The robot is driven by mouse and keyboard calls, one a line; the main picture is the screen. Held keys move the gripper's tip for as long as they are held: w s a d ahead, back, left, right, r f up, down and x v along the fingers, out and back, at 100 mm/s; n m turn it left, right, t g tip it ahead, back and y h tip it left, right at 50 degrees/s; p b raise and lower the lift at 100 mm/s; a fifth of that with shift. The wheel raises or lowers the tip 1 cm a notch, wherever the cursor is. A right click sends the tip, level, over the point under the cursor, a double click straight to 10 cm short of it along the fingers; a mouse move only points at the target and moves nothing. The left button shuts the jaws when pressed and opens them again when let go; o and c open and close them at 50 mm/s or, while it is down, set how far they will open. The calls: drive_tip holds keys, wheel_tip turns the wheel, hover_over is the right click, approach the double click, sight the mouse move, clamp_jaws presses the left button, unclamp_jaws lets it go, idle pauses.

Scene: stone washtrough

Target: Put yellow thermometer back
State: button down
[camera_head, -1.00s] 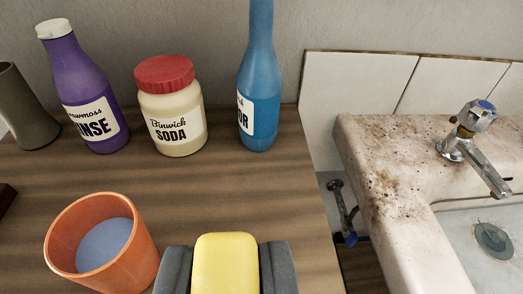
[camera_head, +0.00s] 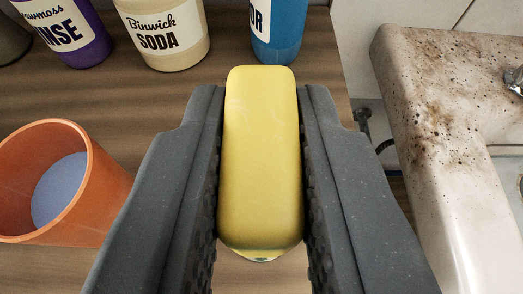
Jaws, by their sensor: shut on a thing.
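The yellow thermometer (camera_head: 262,160) is a rounded yellow block in the middle of the view. My gripper (camera_head: 262,120) is shut on it, with one dark grey jaw along each side. I see its long yellow face; a small greenish part shows at its lower end. Any display or scale on it is hidden. It shows over the wooden worktop (camera_head: 175,125), and I cannot tell how far above the wood it is.
An orange cup (camera_head: 115,195) with something blue-grey inside stands left of my gripper. A purple rinse bottle (camera_head: 85,35), a cream soda jar (camera_head: 160,35) and a blue bottle (camera_head: 290,40) stand behind. The stained stone trough (camera_head: 420,130) with a tap is at right, beyond the worktop edge.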

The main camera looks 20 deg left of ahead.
drive_tip(key=shift+f, duration=0.1)
drive_tip(key=c, duration=1.3)
unclamp_jaws()
drive_tip(key=shift+v, duration=6.05)
